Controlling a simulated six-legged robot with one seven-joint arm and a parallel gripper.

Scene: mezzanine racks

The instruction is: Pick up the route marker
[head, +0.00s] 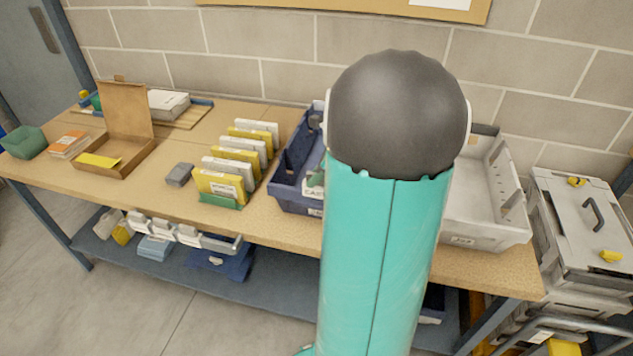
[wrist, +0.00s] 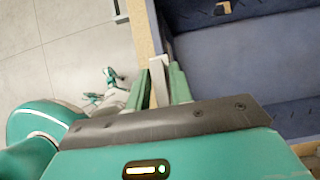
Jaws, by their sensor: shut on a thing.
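My gripper (wrist: 159,88) shows in the wrist view with two green fingers. They are shut on a narrow, pale grey-white piece, the route marker (wrist: 158,74), which stands up between them. Its lower part is hidden by the gripper body, and no marking on it is readable. The held marker is beside the wall of a dark blue bin (wrist: 235,50), close to the table edge. In the head view my arm covers the gripper, and I cannot make out the marker there.
The blue bin (head: 292,160) stands on the wooden table (head: 270,230), partly behind my arm. A grey-white bin (head: 490,237) is to the right. Yellow and white upright packets (head: 222,187), a small grey block (head: 179,174) and an open cardboard box (head: 128,150) are left.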

